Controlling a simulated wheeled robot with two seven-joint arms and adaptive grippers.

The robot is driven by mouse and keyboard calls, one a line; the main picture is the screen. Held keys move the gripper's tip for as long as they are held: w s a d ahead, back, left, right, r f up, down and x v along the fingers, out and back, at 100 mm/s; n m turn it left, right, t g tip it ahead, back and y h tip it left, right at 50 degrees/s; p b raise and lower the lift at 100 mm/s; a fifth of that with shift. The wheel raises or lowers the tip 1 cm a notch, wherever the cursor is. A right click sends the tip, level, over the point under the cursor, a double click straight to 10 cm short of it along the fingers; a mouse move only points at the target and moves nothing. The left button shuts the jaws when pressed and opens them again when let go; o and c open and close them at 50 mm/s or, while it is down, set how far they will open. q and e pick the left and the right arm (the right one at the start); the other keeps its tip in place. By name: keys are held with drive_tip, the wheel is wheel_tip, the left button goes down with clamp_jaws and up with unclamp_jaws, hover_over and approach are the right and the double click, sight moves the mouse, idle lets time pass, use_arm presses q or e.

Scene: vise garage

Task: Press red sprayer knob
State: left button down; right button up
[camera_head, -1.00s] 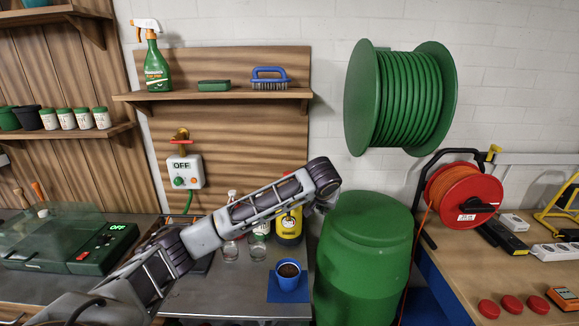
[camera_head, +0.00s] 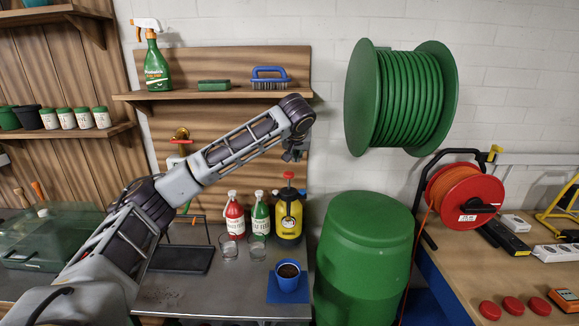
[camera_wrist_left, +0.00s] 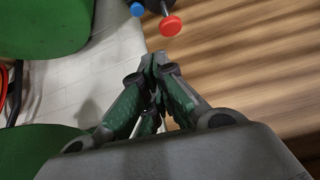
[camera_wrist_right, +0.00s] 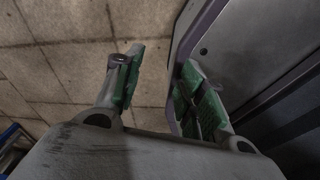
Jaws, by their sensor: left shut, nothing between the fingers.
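The yellow and black sprayer (camera_head: 288,217) stands upright on the grey counter against the wooden back panel. Its red knob (camera_head: 288,175) sits on a stem at the top and shows in the left wrist view (camera_wrist_left: 171,25) as a red disc. My left gripper (camera_head: 292,155) hangs just above the knob in the head view, apart from it as far as I can tell. In the left wrist view its green-padded fingers (camera_wrist_left: 155,62) are closed together and empty, with the knob beyond the tips. My right gripper (camera_wrist_right: 155,90) is open and empty, away from the sprayer.
Red (camera_head: 232,217) and green (camera_head: 260,214) bottles stand left of the sprayer, with glasses in front. A blue mug (camera_head: 288,275) is in front. A wooden shelf (camera_head: 220,94) runs above my left gripper. A green barrel (camera_head: 365,255) stands at right.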

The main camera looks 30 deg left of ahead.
use_arm(q)
wheel_tip(320, 180, up, 3)
drive_tip(key=a+n, duration=0.1)
drive_tip(key=a, duration=0.2)
drive_tip(key=p, duration=0.1)
hover_over(289, 174)
wheel_tip(289, 174, down, 6)
drive_tip(key=shift+s+d+f, duration=0.1)
drive_tip(key=shift+d+f, duration=0.05)
drive_tip(key=f, duration=0.2)
drive_tip(key=shift+w+a+f, duration=0.2)
drive_tip(key=shift+f, duration=3.3)
drive_tip(key=shift+d, duration=0.1)
use_arm(e)
drive_tip(key=shift+d+r, duration=0.25)
drive_tip(key=shift+d, duration=0.2)
